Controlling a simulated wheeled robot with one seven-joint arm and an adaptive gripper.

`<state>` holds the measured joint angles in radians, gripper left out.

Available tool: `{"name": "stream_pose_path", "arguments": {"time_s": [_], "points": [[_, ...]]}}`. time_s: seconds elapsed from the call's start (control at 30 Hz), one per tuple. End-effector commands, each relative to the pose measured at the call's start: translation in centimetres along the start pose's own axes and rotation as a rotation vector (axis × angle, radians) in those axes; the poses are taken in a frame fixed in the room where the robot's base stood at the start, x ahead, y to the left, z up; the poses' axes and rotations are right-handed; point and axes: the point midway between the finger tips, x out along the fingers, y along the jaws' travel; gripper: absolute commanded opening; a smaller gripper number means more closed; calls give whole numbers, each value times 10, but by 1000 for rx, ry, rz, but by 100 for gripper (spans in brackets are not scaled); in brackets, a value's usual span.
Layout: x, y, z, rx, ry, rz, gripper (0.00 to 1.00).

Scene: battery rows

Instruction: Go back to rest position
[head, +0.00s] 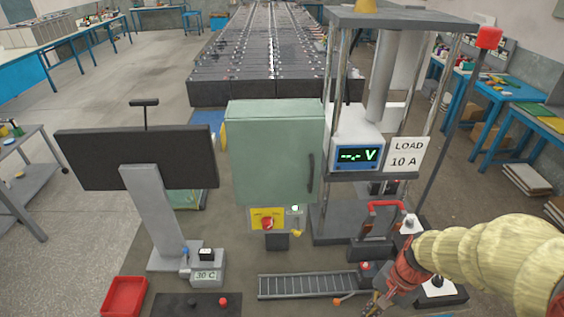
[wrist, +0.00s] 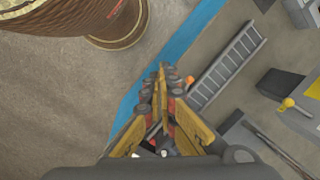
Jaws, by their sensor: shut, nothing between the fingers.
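My gripper (wrist: 160,95) fills the lower middle of the wrist view, its yellow and black fingers closed together with nothing between them. In the head view my gripper (head: 372,303) is at the bottom edge, right of centre, partly cut off. It points down and left, close to the right end of a grey ladder-like rack (head: 305,284). The same rack shows in the wrist view (wrist: 228,68), to the right of the fingertips. An orange knob (wrist: 189,79) appears just beyond the fingertips.
A green cabinet (head: 275,150) stands in the middle, with a dark monitor (head: 135,158) to its left. A load stand with a voltage display (head: 358,155) is at right. A red tray (head: 124,297) lies at lower left. Battery rows (head: 265,50) fill the back.

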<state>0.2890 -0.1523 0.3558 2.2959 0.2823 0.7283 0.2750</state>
Motion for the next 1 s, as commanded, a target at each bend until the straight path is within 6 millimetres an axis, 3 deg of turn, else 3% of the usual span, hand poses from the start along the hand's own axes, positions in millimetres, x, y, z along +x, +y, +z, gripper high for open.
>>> {"name": "stream_pose_path", "arguments": {"time_s": [0.2, 0.5, 0.7, 1.0], "points": [[-69, 1, 33, -463, 157, 52, 0], [-142, -3, 71, -743, 442, 51, 0], [-167, -14, 88, -800, 548, -5, 0], [-167, -17, 91, -811, 552, -11, 0]]}}
